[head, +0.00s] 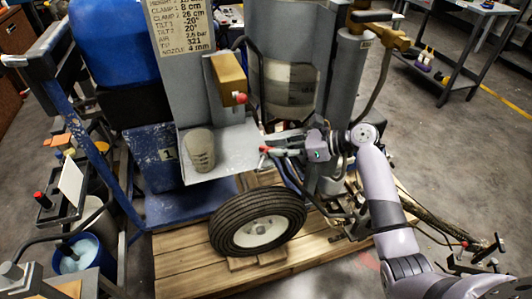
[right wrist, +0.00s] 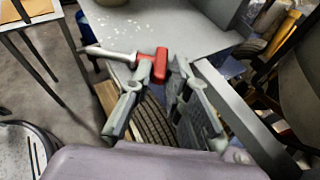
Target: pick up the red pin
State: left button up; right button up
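The red pin (right wrist: 160,66) has a red handle and a pale metal shaft that points left in the right wrist view. Its red handle sits between the fingertips of my right gripper (right wrist: 162,72) and fills the gap, so the gripper looks shut on it. In the head view the red of the pin (head: 265,150) shows small at the tips of my right gripper (head: 270,142), beside the right edge of the grey tray (head: 228,157). My left gripper is not in view.
A cup (head: 200,150) stands on the tray. A brass-coloured box (head: 228,76) with a red knob is above it. A black tyre (head: 258,221) stands below on a wooden pallet (head: 183,268). Hoses and grey cylinders crowd the gripper.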

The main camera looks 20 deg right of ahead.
grip_shut()
